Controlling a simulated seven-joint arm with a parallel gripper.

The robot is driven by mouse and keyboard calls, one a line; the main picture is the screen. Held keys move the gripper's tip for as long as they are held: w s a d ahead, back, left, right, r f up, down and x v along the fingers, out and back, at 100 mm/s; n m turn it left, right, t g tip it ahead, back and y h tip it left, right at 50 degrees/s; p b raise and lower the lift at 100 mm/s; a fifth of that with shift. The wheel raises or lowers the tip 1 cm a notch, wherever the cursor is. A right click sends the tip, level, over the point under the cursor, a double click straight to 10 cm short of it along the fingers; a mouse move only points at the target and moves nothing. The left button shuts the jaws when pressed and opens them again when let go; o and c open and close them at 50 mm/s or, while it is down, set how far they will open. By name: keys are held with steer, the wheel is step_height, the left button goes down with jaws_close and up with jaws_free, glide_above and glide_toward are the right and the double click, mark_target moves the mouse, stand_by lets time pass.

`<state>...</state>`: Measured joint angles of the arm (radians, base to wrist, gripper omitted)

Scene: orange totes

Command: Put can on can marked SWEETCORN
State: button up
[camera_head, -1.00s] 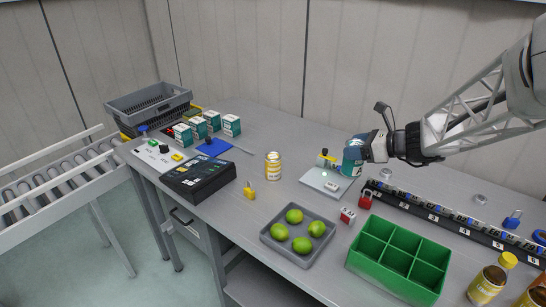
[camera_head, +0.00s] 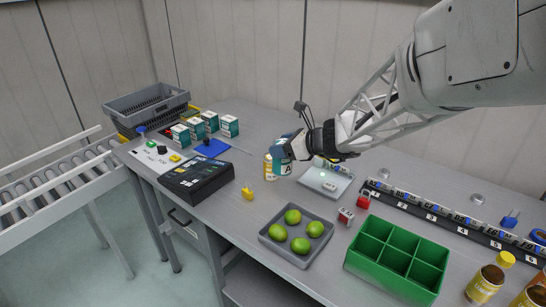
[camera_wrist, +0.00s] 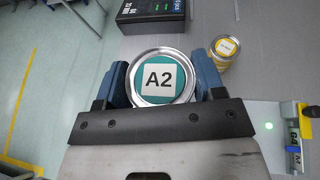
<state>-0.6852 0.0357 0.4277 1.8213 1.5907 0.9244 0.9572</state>
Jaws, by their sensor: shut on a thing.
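My gripper (camera_head: 296,147) is shut on a teal can (camera_head: 284,169). In the wrist view the can's top (camera_wrist: 158,78) shows a white A2 label and sits between the blue fingers (camera_wrist: 160,88). A yellow-labelled can (camera_head: 268,167) stands upright on the bench, partly hidden behind the held can in the head view. In the wrist view the yellow can (camera_wrist: 226,50) is apart from the held can, up and to its right. Its wording is too small to read, so I cannot confirm SWEETCORN.
A flat white device (camera_head: 325,184) with a green light lies right of the cans. A grey tray of limes (camera_head: 297,233), a green divided box (camera_head: 397,258) and a yellow padlock (camera_head: 248,193) are nearer. A black box with a display (camera_head: 197,180) stands left.

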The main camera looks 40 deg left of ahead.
steer(key=shift+s+a, duration=0.15)
steer(key=shift+a, duration=0.05)
stand_by(0.3)
steer(key=w+a+f, duration=0.1)
steer(key=w+a, duration=0.9)
steer(key=a, duration=0.2)
steer(key=shift+w+f, duration=0.25)
steer(key=shift+w, duration=0.1)
steer(key=shift+f, duration=0.1)
steer(key=shift+f, duration=1.65)
steer(key=shift+f, duration=0.15)
steer(key=o, duration=1.1)
